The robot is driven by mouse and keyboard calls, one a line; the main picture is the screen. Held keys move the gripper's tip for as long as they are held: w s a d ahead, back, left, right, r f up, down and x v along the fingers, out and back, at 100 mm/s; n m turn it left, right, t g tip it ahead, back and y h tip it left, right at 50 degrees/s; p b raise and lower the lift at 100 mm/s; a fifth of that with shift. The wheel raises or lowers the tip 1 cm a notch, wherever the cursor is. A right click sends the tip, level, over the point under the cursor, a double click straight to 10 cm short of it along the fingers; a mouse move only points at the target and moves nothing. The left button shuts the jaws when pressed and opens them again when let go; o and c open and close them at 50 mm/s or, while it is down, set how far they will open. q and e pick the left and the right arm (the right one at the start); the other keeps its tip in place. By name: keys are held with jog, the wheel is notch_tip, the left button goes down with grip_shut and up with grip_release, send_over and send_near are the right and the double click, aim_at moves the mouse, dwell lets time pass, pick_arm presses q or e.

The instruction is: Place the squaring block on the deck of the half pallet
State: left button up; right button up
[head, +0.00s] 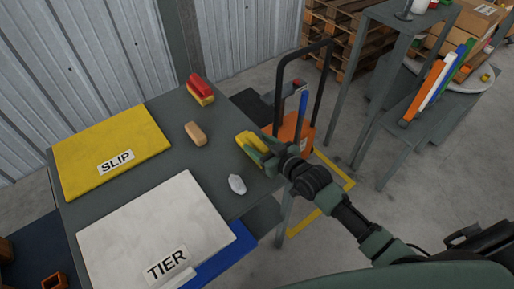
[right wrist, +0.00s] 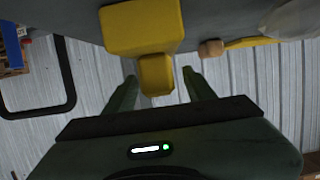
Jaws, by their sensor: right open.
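A yellow block (head: 248,139) with a narrower stepped end lies at the right edge of the grey table; I take it as the squaring block, though no label shows. My right gripper (head: 264,153) is open at its near end. In the right wrist view the yellow block (right wrist: 142,28) points its narrow end between the open fingers (right wrist: 160,90), with a gap visible on both sides. I cannot make out a half pallet for certain; wooden pallets (head: 345,40) are stacked at the back. My left gripper is out of view.
The grey table (head: 215,160) also holds a tan block (head: 195,133), a red and yellow block (head: 201,90), a crumpled white item (head: 237,184), a yellow SLIP sheet (head: 110,145) and a white TIER sheet (head: 150,225). An orange pallet truck (head: 291,132) stands beyond the table's right edge.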

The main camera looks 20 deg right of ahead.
jog(key=shift+w+a+f, duration=0.2)
jog(key=shift+w+a, duration=0.05)
jog(key=shift+w, duration=0.3)
grip_shut()
jog(key=shift+r, duration=0.15)
